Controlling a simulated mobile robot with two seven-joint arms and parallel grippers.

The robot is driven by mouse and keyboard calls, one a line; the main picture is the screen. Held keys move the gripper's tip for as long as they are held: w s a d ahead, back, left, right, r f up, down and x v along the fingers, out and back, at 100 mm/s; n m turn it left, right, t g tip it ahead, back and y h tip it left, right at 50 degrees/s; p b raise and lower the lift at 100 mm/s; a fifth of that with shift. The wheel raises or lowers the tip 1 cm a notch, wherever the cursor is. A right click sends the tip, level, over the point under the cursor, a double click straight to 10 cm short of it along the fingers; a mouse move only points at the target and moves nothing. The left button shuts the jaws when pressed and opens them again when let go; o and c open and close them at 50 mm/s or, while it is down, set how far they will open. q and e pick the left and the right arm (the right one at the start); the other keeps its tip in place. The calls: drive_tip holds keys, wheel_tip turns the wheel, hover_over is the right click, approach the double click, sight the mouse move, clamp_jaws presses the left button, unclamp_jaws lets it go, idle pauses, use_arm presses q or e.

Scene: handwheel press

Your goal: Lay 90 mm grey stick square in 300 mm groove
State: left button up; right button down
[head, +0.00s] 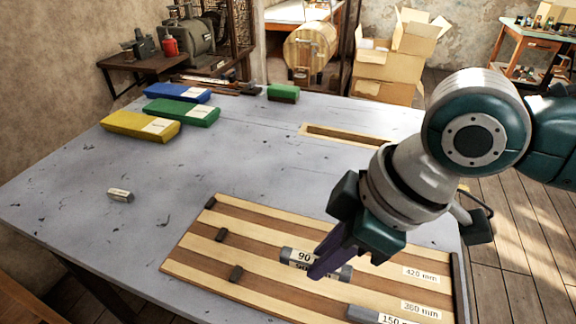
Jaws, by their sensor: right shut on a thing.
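The 90 mm grey stick (298,257) shows its "90" label over the striped wooden board (205,262). My right gripper (322,268) is shut on it, with the purple fingers covering part of its right half. I cannot tell whether the stick touches the board or hangs just above it. The board has light and dark strips. No 300 mm label is visible, and the near part of the board is cut off by the frame. My left gripper is not in view.
Small dark blocks (221,235) sit toward the board's left end. Another small grey stick (120,195) lies on the table's left. Yellow (140,125), green and blue boxes stand at the back left. The table's middle is clear.

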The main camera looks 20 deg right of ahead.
drive_tip(key=shift+s+f+b, duration=0.1)
drive_tip(key=shift+f+b, duration=0.25)
drive_tip(key=shift+f, duration=0.55)
wheel_tip(320, 180, down, 4)
drive_tip(key=b, duration=0.5)
drive_tip(key=shift+d+f, duration=0.1)
drive_tip(key=shift+f, duration=0.05)
drive_tip(key=shift+f+b, duration=0.45)
drive_tip(key=shift+f, duration=0.5)
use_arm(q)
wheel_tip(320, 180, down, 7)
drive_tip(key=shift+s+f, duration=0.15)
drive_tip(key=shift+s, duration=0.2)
use_arm(e)
drive_tip(key=shift+f, duration=0.25)
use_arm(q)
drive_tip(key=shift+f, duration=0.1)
use_arm(e)
drive_tip(key=shift+f, duration=0.15)
use_arm(q)
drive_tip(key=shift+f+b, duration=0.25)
drive_tip(key=shift+b, duration=0.05)
use_arm(e)
drive_tip(key=shift+f, duration=0.5)
